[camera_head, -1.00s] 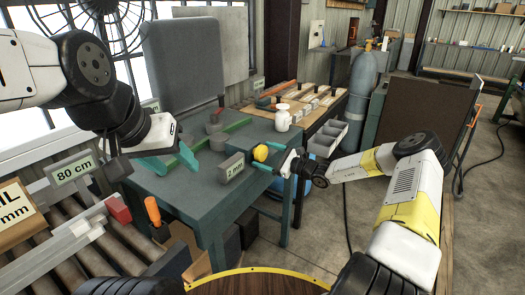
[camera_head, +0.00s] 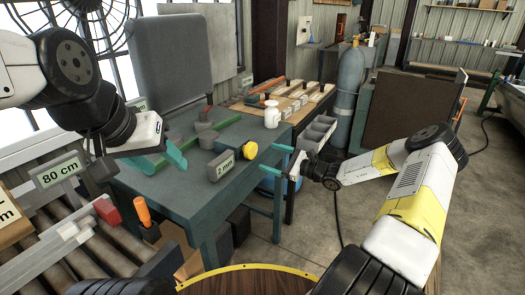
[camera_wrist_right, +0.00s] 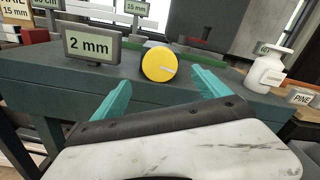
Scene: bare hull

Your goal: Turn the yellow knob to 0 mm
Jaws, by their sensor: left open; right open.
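The yellow knob (camera_head: 250,151) is on the right side of the green machine table, beside a grey display (camera_head: 222,166) reading "2 mm". In the right wrist view the round knob (camera_wrist_right: 158,62) carries a white line pointing right and slightly down; the display (camera_wrist_right: 90,45) stands left of it. My right gripper (camera_head: 276,159) is open and empty, a short gap to the right of the knob. In its wrist view the knob appears between and beyond the teal fingers (camera_wrist_right: 160,84). My left gripper (camera_head: 167,163) is open and empty above the table's left part.
A white bottle (camera_head: 272,113) stands on the table's back right corner. A red block (camera_head: 107,211) and an orange handle (camera_head: 142,211) lie at the left by the rollers. An "80 cm" sign (camera_head: 59,172) is behind them. Grey bins (camera_head: 316,132) stand right of the table.

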